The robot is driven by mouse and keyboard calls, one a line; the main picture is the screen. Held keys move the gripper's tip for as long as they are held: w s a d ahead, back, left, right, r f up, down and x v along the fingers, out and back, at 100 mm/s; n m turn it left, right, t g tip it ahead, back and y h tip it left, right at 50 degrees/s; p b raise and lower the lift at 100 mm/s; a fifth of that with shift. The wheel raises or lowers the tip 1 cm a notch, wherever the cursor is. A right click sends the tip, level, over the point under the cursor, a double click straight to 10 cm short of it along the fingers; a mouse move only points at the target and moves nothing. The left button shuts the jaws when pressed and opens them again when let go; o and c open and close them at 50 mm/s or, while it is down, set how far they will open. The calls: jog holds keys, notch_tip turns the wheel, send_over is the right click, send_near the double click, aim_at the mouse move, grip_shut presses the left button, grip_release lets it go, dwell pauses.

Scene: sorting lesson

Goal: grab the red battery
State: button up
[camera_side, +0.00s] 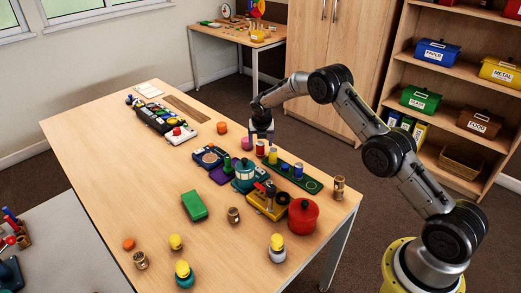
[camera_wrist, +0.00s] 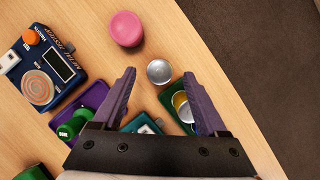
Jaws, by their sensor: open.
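The red battery (camera_side: 260,149) is a small upright red cylinder on the table at the far end of the green tray. In the wrist view a round silver top (camera_wrist: 159,72), which fits this battery, shows between my fingertips; its red side is hidden there. My gripper (camera_side: 262,136) points down just above it. In the wrist view my gripper (camera_wrist: 159,74) has its two purple fingers wide apart, with nothing held. I cannot tell how much height separates the fingertips from the battery.
A pink cylinder (camera_side: 247,143) stands close by on the left. The green tray (camera_side: 311,185) holds yellow and blue cylinders close to the battery. A dark blue tester (camera_side: 208,156) and a purple tray with a green cylinder (camera_wrist: 75,125) are left. A red pot (camera_side: 303,216) is nearer the front.

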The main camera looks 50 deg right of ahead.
aim_at(261, 144)
jog(key=shift+x, duration=1.95)
grip_shut()
